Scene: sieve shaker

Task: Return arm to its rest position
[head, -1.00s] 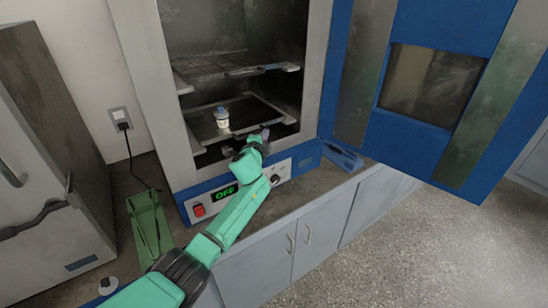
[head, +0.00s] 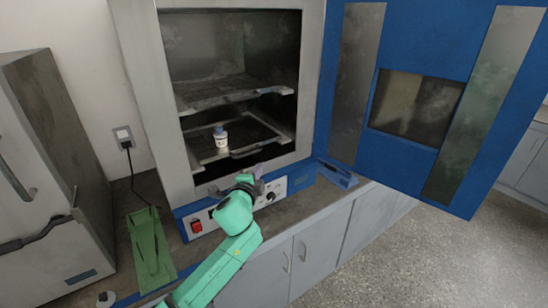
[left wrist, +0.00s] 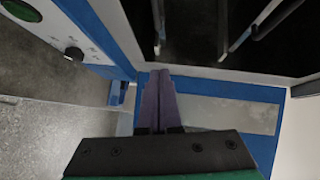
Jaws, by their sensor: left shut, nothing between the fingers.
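My left arm comes in from the bottom of the head view, and its gripper (head: 258,171) is in front of the oven's lower front edge, near the control panel (head: 280,190). In the left wrist view the purple fingers (left wrist: 158,100) are together with nothing between them. The oven (head: 310,100) stands with its blue door (head: 420,160) swung wide open to the right. A small white bottle with a blue cap (head: 220,138) stands upright on the lower rack, apart from the gripper. My right gripper is not in view.
A green tray-like holder (head: 151,245) lies on the counter left of the oven. A blue object (head: 337,175) lies on the counter at the oven's right. A grey cabinet-like unit (head: 50,160) stands at the left. The floor (head: 420,260) at the right is clear.

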